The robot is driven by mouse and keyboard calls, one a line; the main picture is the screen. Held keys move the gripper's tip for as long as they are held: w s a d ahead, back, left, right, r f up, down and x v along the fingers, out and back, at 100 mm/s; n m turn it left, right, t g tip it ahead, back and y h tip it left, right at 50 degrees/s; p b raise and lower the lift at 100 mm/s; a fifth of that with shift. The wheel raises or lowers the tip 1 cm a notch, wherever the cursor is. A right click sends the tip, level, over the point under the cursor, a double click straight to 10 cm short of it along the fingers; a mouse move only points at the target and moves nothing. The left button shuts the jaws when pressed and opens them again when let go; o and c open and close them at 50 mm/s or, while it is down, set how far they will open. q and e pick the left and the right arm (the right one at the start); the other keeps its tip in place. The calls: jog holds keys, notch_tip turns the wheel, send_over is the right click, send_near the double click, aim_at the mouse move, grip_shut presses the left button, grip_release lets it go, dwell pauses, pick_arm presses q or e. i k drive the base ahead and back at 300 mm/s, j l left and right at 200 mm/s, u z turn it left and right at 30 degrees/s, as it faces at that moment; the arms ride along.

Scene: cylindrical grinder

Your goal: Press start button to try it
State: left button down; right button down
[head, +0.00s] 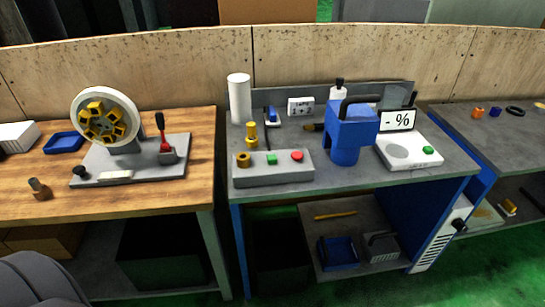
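A grey control box (272,170) sits at the front left of the grey workbench. On its top are a green button (271,159), a red button (297,156) and a brass-coloured round part (243,160). No label is readable, so I cannot tell for sure which one is the start button. Another green button (428,150) is on a white device with a round plate (404,154), in front of a display reading "- %". Neither of my grippers is in view.
A blue machine with a black handle (352,135) stands right of the control box. A white cylinder (239,98) and a brass part (251,136) stand behind the box. A wooden table (190,190) at left holds a wheel fixture (107,120) with a red lever (160,124).

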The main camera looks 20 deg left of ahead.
aim_at(271, 158)
jog(key=i+l, duration=0.15)
jog(key=l, duration=0.2)
jog(key=i+l, duration=0.1)
jog(key=l, duration=0.2)
jog(key=i+l, duration=0.15)
jog(key=l, duration=0.2)
jog(key=i+l, duration=0.15)
jog(key=l, duration=0.2)
jog(key=i+l, duration=0.15)
jog(key=l, duration=0.2)
jog(key=u, duration=1.65)
